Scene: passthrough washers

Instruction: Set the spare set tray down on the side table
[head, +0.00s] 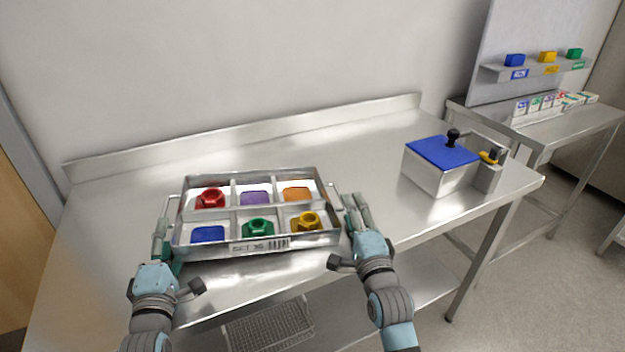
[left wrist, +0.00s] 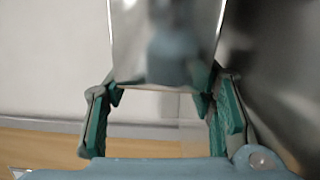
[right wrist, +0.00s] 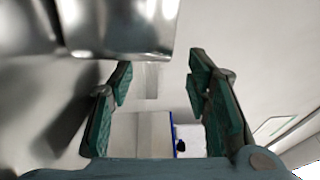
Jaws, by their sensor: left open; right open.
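The metal spare set tray (head: 288,243) rests level on the steel table (head: 330,150), as far as I can see. Its back row shows a red part, a purple patch and an orange patch; its front row shows a blue patch, a green part and a yellow part. A barcode label is on its front wall. My left gripper (head: 163,238) is open beside the tray's left handle; in the left wrist view shiny metal (left wrist: 165,45) lies between and beyond the fingertips. My right gripper (head: 352,212) is open by the right handle (head: 336,198); in the right wrist view tray metal (right wrist: 120,30) is to the upper left.
A box with a blue lid and black knob (head: 441,165) stands at the table's right, beside a small grey holder (head: 487,176). A raised edge (head: 250,130) runs along the back. Another table (head: 560,125) and a shelf with coloured blocks (head: 535,70) are at right. A wire basket (head: 268,325) is below.

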